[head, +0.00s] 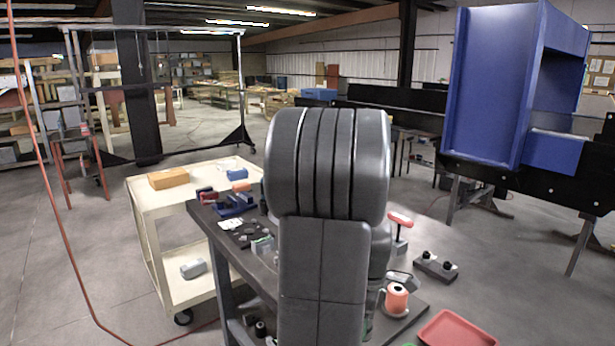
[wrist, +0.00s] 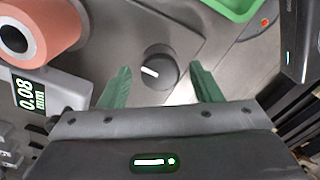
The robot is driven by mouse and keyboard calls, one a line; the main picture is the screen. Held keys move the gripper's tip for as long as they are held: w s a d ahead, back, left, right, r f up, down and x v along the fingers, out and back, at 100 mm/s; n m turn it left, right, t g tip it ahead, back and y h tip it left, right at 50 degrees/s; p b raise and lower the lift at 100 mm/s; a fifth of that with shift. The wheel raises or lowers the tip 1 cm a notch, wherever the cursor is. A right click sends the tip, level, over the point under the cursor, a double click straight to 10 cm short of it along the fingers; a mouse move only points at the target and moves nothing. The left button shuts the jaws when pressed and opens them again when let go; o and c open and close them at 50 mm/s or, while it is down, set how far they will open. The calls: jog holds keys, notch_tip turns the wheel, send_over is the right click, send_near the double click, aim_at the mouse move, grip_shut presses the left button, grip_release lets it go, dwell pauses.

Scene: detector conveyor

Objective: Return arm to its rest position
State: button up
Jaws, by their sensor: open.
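My gripper (wrist: 159,70) shows in the wrist view with its two green fingers apart. Nothing is held between them. A round black knob (wrist: 160,68) with a white mark lies below, in the gap between the fingers as seen; I cannot tell how far beneath them it is. In the head view my grey arm stands upright in the middle and hides my gripper and part of the dark bench (head: 262,283).
An orange roll (wrist: 38,25) and a gauge reading 0.08 mm (wrist: 52,92) are near the left finger. A green tray (wrist: 236,8) is at the top. A cream cart (head: 150,205) stands left, a red tray (head: 457,330) front right, a blue machine (head: 490,85) behind.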

jog(key=shift+r, duration=0.1)
notch_tip(320, 180, up, 13)
notch_tip(320, 180, down, 14)
jog(key=shift+r, duration=0.25)
jog(key=shift+r+m, duration=0.1)
jog(key=shift+m, duration=0.4)
jog(key=m, duration=0.4)
jog(key=shift+m, duration=0.3)
jog(key=m, duration=0.5)
jog(key=shift+m, duration=0.3)
jog(key=m, duration=0.5)
jog(key=shift+a, duration=0.1)
jog(key=m, duration=0.5)
